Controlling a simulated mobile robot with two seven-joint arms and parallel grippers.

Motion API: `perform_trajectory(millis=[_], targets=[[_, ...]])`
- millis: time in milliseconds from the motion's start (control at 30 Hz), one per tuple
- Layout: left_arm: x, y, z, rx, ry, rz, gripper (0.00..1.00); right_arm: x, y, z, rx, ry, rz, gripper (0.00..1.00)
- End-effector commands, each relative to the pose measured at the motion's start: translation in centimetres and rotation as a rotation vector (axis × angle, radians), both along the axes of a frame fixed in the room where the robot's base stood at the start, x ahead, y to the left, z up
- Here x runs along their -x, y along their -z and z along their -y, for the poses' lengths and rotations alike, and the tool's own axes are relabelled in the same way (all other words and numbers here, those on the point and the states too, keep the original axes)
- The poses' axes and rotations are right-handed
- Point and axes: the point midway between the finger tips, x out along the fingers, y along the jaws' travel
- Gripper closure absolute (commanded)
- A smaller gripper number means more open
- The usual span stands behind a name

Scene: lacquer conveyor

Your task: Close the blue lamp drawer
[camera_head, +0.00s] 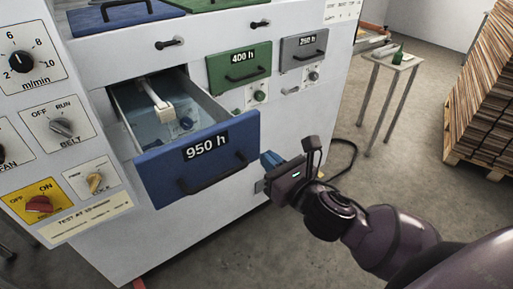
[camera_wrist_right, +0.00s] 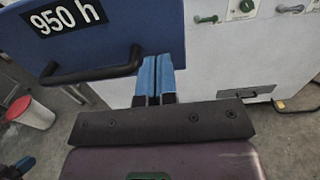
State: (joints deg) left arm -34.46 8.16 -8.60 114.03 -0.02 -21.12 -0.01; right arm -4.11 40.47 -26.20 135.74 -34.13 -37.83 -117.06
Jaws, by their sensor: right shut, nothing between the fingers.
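The blue lamp drawer (camera_head: 197,162), labelled 950 h, is pulled out of the white cabinet. A pale lamp part (camera_head: 158,100) shows inside it. A black bar handle (camera_head: 213,177) crosses its front. My right gripper (camera_head: 268,160) is at the right edge of the drawer front, its fingers shut and empty. In the right wrist view, the blue fingertips (camera_wrist_right: 159,78) are together beside the right end of the handle (camera_wrist_right: 95,70). They overlap the drawer front's edge in that view; I cannot tell whether they touch.
The green 400 h drawer (camera_head: 239,68) and grey 250 h drawer (camera_head: 304,48) are shut. Control panels with knobs (camera_head: 24,62) are at the left. A small table (camera_head: 389,62) and a stack of boards (camera_head: 489,90) stand at the right. The floor between is mostly clear.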

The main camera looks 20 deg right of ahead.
Motion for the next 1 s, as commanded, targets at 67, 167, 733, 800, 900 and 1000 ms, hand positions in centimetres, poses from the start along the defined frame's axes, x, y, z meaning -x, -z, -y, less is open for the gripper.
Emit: perform_trajectory(millis=[67, 167, 733, 800, 900, 1000], targets=[[0.0, -0.1, 0.0, 0.001, -0.001, 0.0, 1.0, -1.2, -0.1, -0.3, 0.0, -0.001, 0.002, 1.0], [0.0, 0.0, 0.0, 0.001, -0.001, 0.0, 1.0, -2.6, -0.1, -0.5, -0.001, 0.0, 0.001, 1.0], [0.0, 0.0, 0.0, 0.001, -0.001, 0.0, 1.0, -4.8, 0.0, -0.9, 0.0, -0.001, -0.001, 1.0], [0.0, 0.0, 0.0, 0.001, -0.001, 0.0, 1.0, -4.8, 0.0, -0.9, 0.0, -0.001, -0.001, 1.0], [0.0, -0.1, 0.0, 0.001, -0.001, 0.0, 1.0, -4.9, 0.0, -1.0, 0.0, -0.001, -0.001, 1.0], [-0.1, -0.4, 0.0, 0.001, 0.0, 0.002, 1.0, -5.5, -0.1, -1.1, 0.001, -0.001, 0.0, 1.0]])
